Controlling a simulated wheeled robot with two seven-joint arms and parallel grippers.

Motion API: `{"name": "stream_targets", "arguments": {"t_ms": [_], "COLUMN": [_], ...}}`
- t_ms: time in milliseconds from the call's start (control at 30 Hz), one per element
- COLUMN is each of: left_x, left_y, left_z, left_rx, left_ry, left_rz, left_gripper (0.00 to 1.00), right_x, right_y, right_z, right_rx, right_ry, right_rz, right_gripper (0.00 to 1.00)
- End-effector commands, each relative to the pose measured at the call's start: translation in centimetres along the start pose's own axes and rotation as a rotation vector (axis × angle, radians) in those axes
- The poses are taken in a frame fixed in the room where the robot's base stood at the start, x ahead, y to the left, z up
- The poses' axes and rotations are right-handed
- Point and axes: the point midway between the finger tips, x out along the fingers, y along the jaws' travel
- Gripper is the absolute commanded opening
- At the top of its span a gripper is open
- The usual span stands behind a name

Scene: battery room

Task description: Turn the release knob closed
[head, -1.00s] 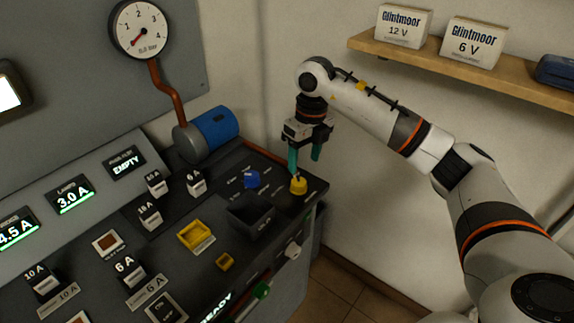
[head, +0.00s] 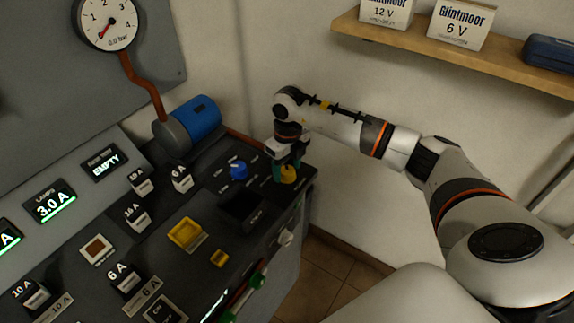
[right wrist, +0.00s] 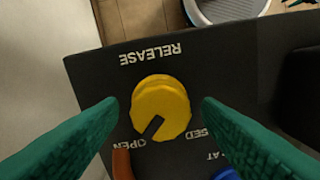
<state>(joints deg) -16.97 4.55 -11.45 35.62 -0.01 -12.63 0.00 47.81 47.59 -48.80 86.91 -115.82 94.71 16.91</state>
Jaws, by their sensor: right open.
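The release knob (head: 288,175) is a round yellow knob at the right end of the dark console top. In the right wrist view, the release knob (right wrist: 160,103) sits beside the word RELEASE, and its black pointer mark points toward the OPEN label (right wrist: 136,144). The CLOSED label is partly hidden by a finger. My right gripper (head: 289,168) points down at the knob, with its green fingers open. In the right wrist view, the fingers of my right gripper (right wrist: 159,106) stand one on each side of the knob, with gaps between. My left gripper is out of view.
A blue knob (head: 239,169) and a dark open bin (head: 241,209) lie left of the release knob. A wooden shelf (head: 470,60) hangs on the wall above my right arm.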

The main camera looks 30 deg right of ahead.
Motion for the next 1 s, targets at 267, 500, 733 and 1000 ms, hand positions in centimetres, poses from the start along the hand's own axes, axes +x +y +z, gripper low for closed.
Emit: {"name": "stream_targets", "arguments": {"t_ms": [267,500,733,1000], "left_x": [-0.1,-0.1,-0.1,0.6], "left_y": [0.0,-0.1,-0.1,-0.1], "left_z": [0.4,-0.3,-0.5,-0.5], "left_rx": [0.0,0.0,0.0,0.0], "left_ry": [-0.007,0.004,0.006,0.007], "left_rz": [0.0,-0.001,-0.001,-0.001], "left_gripper": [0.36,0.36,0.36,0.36], "right_x": [0.6,0.6,0.6,0.8], "right_y": [0.0,0.0,0.0,0.0], "right_z": [0.0,0.0,0.0,0.0], "right_rx": [0.0,0.0,-0.002,-0.064], "right_ry": [0.0,0.0,0.0,-0.002], "right_rz": [0.001,0.0,0.0,0.001], "right_gripper": [0.59,0.36,0.14,0.14]}}
